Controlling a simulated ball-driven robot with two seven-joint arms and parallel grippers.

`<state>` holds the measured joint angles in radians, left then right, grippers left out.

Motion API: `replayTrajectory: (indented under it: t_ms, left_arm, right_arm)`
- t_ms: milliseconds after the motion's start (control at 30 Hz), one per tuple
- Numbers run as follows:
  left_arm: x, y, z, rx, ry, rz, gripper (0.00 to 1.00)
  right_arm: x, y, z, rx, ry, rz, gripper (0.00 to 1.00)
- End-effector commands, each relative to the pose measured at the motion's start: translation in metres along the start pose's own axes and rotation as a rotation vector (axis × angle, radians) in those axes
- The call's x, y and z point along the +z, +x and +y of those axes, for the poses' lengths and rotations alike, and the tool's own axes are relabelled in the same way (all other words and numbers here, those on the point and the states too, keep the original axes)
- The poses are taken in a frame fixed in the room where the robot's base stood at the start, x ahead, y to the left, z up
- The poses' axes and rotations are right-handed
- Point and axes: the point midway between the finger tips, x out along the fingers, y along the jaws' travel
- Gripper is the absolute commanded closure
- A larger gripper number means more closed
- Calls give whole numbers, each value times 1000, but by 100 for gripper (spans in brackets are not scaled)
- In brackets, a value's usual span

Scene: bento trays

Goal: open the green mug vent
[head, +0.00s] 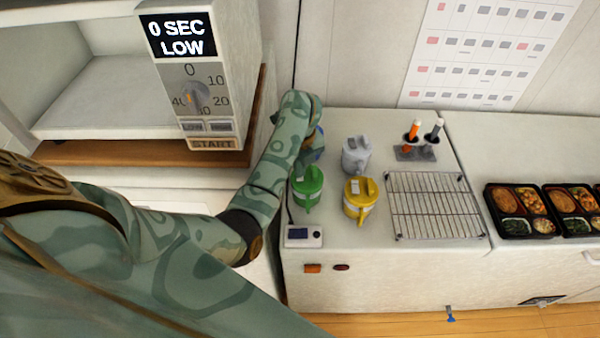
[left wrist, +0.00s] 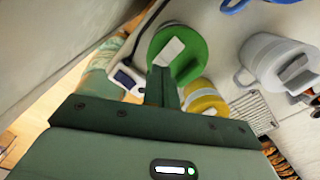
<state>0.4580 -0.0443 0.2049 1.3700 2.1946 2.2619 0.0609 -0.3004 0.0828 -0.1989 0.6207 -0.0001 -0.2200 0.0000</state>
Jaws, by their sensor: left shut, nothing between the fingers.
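The green mug (head: 307,188) stands at the left of the white counter, with its green lid on. Its lid (left wrist: 190,48) also shows in the left wrist view, with a pale vent tab (left wrist: 172,51) on top. I cannot tell whether the vent is open. My left gripper (left wrist: 160,74) is shut and empty. Its fingertips overlap the near edge of the green lid in the left wrist view; I cannot tell whether they touch it. In the head view my left arm hides most of this gripper. My right gripper is not in view.
A yellow mug (head: 358,200) and a grey mug (head: 356,154) stand right of the green one. Something blue (left wrist: 246,3) lies behind. A small white device (head: 303,236) sits in front. A wire rack (head: 432,205) and bento trays (head: 519,234) are farther right. The microwave (head: 205,75) is at left.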

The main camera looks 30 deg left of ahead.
Motion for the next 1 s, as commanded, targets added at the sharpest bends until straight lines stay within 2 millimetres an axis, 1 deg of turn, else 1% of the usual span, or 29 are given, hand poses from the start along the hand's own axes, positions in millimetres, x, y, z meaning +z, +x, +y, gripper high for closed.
replayTrajectory:
  t_ms: [567,1000]
  left_arm:
    - [0,0,0,0,0,0,100]
    - [0,6,0,0,0,0,100]
  right_arm:
    - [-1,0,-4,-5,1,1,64]
    - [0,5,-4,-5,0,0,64]
